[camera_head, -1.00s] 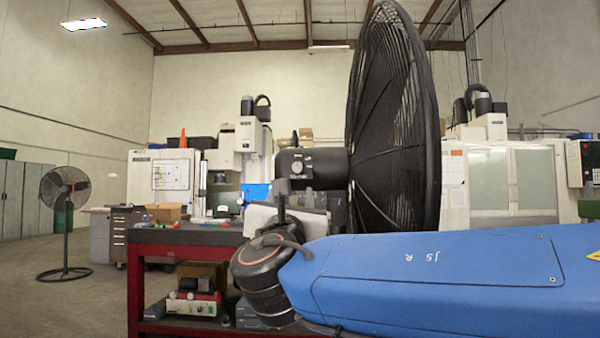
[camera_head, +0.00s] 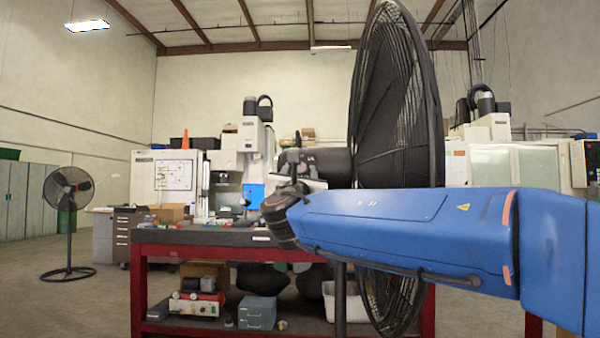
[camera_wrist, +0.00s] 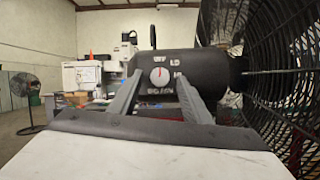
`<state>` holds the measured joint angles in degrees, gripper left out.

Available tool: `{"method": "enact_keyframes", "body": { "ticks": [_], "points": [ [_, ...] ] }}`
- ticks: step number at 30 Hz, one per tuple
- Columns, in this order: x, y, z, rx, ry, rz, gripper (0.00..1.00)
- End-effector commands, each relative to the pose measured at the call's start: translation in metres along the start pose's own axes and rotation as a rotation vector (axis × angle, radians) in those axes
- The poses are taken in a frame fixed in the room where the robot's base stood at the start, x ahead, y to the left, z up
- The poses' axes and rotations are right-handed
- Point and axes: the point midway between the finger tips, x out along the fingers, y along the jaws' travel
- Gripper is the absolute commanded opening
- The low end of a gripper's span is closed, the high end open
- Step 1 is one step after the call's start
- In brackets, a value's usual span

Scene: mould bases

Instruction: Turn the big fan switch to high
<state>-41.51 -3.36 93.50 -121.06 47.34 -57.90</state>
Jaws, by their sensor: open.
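The big fan's black cage (camera_head: 385,130) stands at the right of the head view, with its dark motor housing (camera_head: 335,163) to its left. In the wrist view the housing (camera_wrist: 210,66) carries a round pale switch knob (camera_wrist: 160,76) with a red mark pointing up towards OFF. LO and a partly hidden HI are printed to its right, BIG FAN below. My gripper (camera_wrist: 160,82) is open, its two grey fingers either side of the knob in the picture. I cannot tell whether they touch it. In the head view my gripper (camera_head: 298,163) hides the knob.
A red-framed workbench (camera_head: 205,237) stands below and behind my arm, with boxes on its lower shelf. A smaller pedestal fan (camera_head: 68,190) stands far left. White machines (camera_head: 165,185) line the back.

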Motion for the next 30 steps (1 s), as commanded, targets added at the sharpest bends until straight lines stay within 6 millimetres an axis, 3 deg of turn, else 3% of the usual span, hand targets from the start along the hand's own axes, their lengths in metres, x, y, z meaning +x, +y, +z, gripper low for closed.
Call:
{"method": "enact_keyframes", "body": {
  "ticks": [12,18,30],
  "points": [
    [0.0079,-0.0002,0.0003,0.000,0.000,0.001,0.44],
    [0.0077,-0.0002,0.0002,0.000,0.000,0.001,0.03],
    [0.0077,0.0013,-0.0002,0.059,-0.004,-0.022,0.03]
  ]
}}
